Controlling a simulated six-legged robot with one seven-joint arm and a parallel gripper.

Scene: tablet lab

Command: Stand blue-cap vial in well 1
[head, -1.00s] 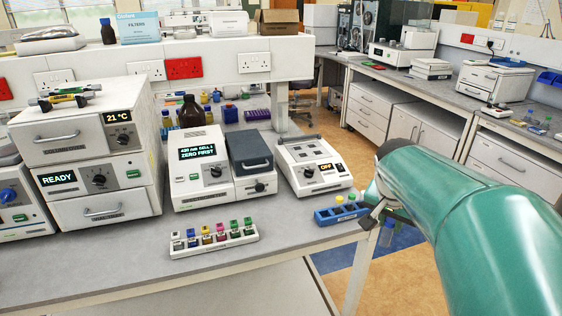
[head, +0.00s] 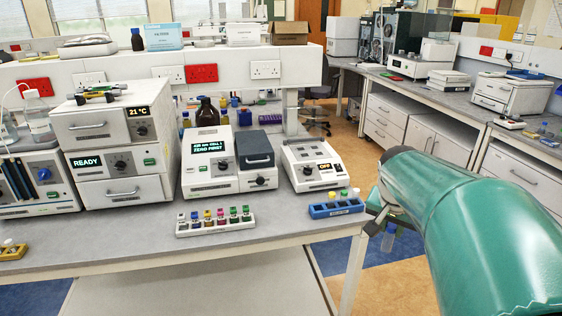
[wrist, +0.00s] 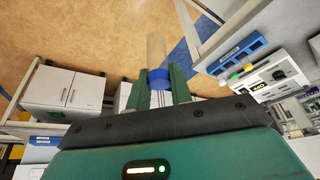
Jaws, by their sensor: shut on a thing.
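The blue-cap vial (wrist: 157,48) is held in my gripper (wrist: 158,84). In the wrist view its blue cap sits between the two green fingers and its clear body points away from my gripper. In the head view the vial (head: 388,240) hangs below my gripper, beyond the bench's right edge and over the floor. A small white block heater (head: 310,179) with an OFF display stands on the bench, with dark openings on its top. No well number is readable. A blue rack (head: 320,211) with yellow, green and white caps stands at the bench's right end, left of my gripper.
A white rack (head: 217,229) of several coloured-cap vials lies near the front edge. A photometer (head: 210,172) stands left of the block heater, and stacked ovens (head: 115,160) stand further left. Bare bench (head: 275,213) lies between the two racks. Another bench (head: 440,95) runs along the right.

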